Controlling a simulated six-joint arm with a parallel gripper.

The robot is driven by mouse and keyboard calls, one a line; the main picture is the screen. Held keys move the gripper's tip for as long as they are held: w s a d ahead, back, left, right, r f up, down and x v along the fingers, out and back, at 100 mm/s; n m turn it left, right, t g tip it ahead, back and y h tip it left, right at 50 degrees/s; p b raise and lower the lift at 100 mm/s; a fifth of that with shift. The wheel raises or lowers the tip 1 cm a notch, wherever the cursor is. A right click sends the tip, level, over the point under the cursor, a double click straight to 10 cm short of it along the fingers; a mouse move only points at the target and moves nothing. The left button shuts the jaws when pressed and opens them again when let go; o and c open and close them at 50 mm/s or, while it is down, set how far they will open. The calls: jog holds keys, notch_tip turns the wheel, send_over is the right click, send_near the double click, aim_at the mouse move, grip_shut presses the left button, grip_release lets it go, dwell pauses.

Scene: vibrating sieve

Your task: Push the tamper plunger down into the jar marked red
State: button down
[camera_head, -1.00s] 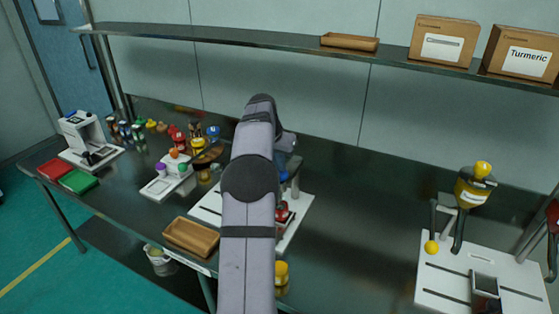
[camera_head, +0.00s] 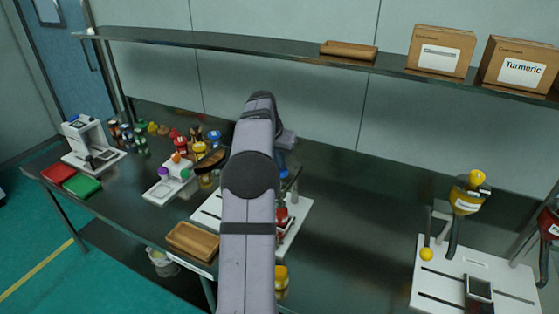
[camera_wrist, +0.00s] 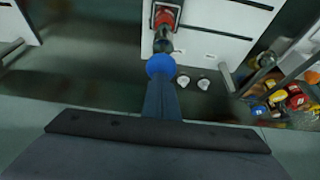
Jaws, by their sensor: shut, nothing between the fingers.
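In the wrist view, my gripper (camera_wrist: 162,108) is a dark, narrow shut shape pointing away from the camera, with nothing held. A blue ball knob (camera_wrist: 160,66) shows just beyond its tips; I cannot tell whether they touch. Past the knob, a red-marked jar (camera_wrist: 166,17) stands on a white slotted base (camera_wrist: 215,45). A dark rounded piece (camera_wrist: 163,45) between knob and jar may be the plunger; I cannot tell. In the head view, my arm hides the gripper and most of this station; red parts (camera_head: 282,222) and a bit of blue (camera_head: 283,172) show at its right.
In the head view, a similar yellow station (camera_head: 466,200) stands at the right. A wooden tray (camera_head: 192,240) lies at the front left, and a yellow-lidded jar (camera_head: 281,276) stands near the front edge. The shelf (camera_head: 230,42) spans the back.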

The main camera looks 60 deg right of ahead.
notch_tip(320, 180, up, 7)
jog(key=p, duration=0.6)
jog(key=shift+f, duration=0.1)
dwell(0.5)
jog(key=w+a+f+n+y, duration=0.1)
jog(key=w+a+n, duration=0.3)
jog(key=a, duration=0.6)
jog(key=w+a+f+n+t+y, duration=0.1)
jog(key=w+a+n, duration=0.1)
jog(key=w+a, duration=0.6)
jog(key=w+a+f+n+y, duration=0.1)
jog(key=w+a+n, duration=0.15)
jog(key=a, duration=1.05)
jog(key=s+a+f+n, duration=0.2)
jog(key=a, duration=0.6)
jog(key=s+a+f+n, duration=0.1)
jog(key=s+a+n, duration=0.15)
jog(key=a, duration=0.45)
jog(key=s+a+f+n+g+y, duration=0.15)
jog(key=s+a+f+n, duration=0.3)
jog(key=s+a, duration=0.7)
notch_tip(320, 180, down, 28)
jog(key=b, duration=2.7)
jog(key=shift+w+a+r+b, duration=0.25)
jog(key=shift+b, duration=0.05)
